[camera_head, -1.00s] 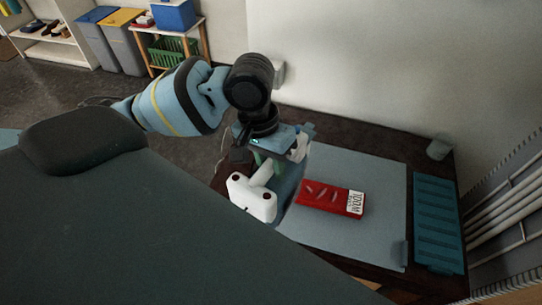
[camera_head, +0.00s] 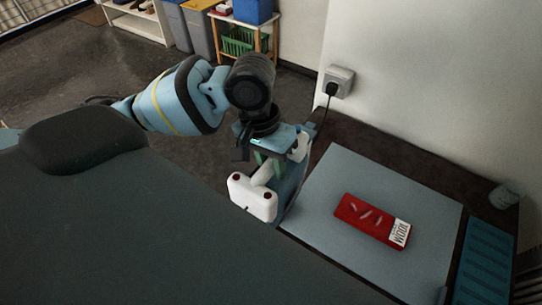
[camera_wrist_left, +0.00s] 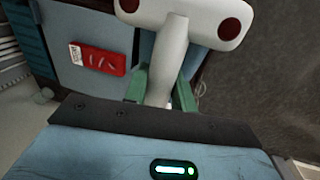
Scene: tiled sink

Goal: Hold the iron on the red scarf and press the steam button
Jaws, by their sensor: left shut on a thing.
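The red scarf (camera_head: 371,220) is a flat, folded red bundle with a white label reading WOOL. It lies on a pale blue-grey mat (camera_head: 335,182); it also shows in the left wrist view (camera_wrist_left: 97,59). My left gripper (camera_head: 266,170) is shut on the white handle of what appears to be the iron (camera_head: 252,198). In the left wrist view, the green fingers (camera_wrist_left: 159,90) close on the white stem of the iron (camera_wrist_left: 172,45), which has a crossbar with red round spots. The iron is left of the scarf and apart from it in the picture. I cannot make out the steam button. My right gripper is out of view.
A wall socket (camera_head: 338,81) has a black plug and cord. A blue ribbed tray (camera_head: 487,262) and a small grey cup (camera_head: 504,196) sit at the right. A wooden shelf with a green basket (camera_head: 240,41) stands far back. The mat around the scarf is clear.

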